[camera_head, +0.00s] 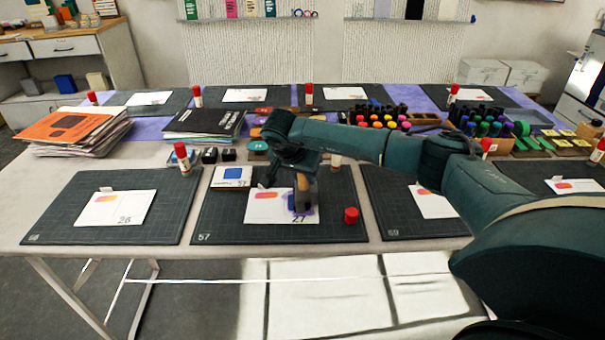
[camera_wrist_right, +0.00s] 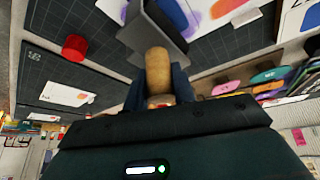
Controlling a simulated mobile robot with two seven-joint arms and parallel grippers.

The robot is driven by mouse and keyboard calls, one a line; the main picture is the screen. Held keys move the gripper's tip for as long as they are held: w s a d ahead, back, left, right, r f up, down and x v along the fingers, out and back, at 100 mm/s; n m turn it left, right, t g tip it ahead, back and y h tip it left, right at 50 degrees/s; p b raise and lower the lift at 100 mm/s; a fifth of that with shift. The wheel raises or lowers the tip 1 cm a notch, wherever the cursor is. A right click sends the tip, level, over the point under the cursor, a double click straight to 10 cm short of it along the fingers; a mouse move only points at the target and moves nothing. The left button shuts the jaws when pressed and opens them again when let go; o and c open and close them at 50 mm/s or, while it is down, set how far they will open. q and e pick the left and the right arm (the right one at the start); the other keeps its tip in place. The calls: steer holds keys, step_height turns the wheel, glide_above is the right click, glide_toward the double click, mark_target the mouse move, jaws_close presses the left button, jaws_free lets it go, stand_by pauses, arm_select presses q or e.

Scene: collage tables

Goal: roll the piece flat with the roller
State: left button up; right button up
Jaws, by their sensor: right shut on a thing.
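My right gripper (camera_head: 303,178) is shut on the wooden handle of the roller (camera_head: 303,198). In the right wrist view the handle (camera_wrist_right: 158,70) stands between the fingers, with the grey roller head beyond it. The roller is over the right part of the white card (camera_head: 268,212) marked 27. A blue piece (camera_head: 291,203) with purple around it shows beside the roller head, partly hidden by it. I cannot tell whether the roller touches it. An orange-pink piece (camera_head: 267,194) lies on the card's upper left. My left gripper is not in view.
The card lies on a dark cutting mat (camera_head: 220,225). A red cap (camera_head: 351,215) stands right of the card. A small white box with a blue patch (camera_head: 232,176) is at the mat's back left. Stacked folders (camera_head: 205,124) and several markers stand farther back.

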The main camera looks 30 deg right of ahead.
steer(key=shift+r+p, duration=2.4)
steer(key=shift+r, duration=1.1)
